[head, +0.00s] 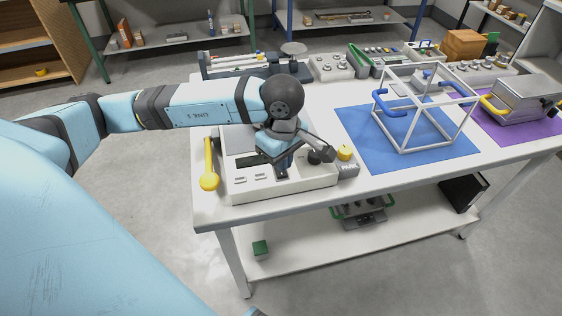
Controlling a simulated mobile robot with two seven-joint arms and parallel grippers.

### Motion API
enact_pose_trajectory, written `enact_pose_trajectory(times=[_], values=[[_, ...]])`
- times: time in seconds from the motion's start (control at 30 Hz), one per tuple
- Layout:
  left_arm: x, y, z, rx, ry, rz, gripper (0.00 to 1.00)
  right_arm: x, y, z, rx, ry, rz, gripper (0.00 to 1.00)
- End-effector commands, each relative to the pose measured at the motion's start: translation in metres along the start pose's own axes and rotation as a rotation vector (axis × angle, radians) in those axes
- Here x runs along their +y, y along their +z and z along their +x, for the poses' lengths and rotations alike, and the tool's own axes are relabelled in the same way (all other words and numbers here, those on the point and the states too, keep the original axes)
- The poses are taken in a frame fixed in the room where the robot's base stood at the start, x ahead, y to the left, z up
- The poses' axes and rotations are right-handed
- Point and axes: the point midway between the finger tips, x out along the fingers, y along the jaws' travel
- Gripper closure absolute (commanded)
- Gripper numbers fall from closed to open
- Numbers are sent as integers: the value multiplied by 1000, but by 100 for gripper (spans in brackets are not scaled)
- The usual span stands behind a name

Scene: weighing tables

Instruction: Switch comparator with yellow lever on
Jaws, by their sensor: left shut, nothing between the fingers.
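The comparator (310,184) is a white box device near the front left of the table, with a small dark display and pale buttons on its front. Its yellow lever (209,165) is on its left side, with the thick rounded end toward the front edge. My left gripper (283,172) is over the middle of the comparator, pointing down, shut and empty. It is to the right of the lever and apart from it. My gripper and wrist hide part of the device's top. My right gripper is not in view.
A grey block with a yellow knob (345,152) is at the comparator's right. A white open frame with blue handles (407,151) stands on a blue mat (358,132). A metal box (520,98) sits on a purple mat (549,130). Several devices line the table's back.

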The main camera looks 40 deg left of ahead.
Motion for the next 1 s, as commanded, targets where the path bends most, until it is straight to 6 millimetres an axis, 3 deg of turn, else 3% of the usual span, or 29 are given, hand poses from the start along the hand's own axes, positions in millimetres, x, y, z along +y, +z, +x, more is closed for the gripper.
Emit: enact_pose_trajectory(times=[1.0], values=[[0, 0, 7, 0, 0, 0, 100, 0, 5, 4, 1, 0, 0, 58]])
